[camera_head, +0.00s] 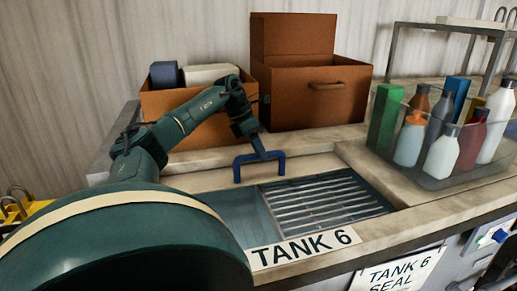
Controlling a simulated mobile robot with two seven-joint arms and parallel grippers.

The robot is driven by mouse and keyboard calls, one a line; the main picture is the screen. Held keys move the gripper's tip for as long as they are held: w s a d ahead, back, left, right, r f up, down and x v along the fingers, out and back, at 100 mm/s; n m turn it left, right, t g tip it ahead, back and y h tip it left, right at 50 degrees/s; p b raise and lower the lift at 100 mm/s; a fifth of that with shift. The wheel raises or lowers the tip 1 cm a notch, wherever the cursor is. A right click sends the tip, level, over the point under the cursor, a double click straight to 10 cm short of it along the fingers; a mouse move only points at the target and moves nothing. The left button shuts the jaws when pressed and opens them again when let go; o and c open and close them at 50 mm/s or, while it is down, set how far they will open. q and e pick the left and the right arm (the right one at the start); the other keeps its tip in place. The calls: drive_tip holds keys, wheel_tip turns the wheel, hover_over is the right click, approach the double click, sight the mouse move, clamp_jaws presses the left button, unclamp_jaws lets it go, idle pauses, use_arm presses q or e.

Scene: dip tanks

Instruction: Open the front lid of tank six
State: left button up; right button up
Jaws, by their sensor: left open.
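Tank six shows as a recessed opening in the counter, with a white label "TANK 6" (303,249) on its front edge. A metal slatted panel (325,202) fills the right of the opening and a plain teal surface (240,213) the left. I cannot tell for sure which part is the front lid. My left gripper (259,179), blue with two spread fingers, is open and empty. It points down at the back edge of the opening, left of the slats' far corner. Whether it touches anything is unclear. My right gripper is out of view.
A clear bin (440,178) of several bottles stands to the right. A metal rack (393,50) is at the back right. A "TANK 6 SEAL" sign (398,270) hangs on the front.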

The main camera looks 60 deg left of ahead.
use_arm(q)
drive_tip(key=v, duration=1.3)
idle(0.6)
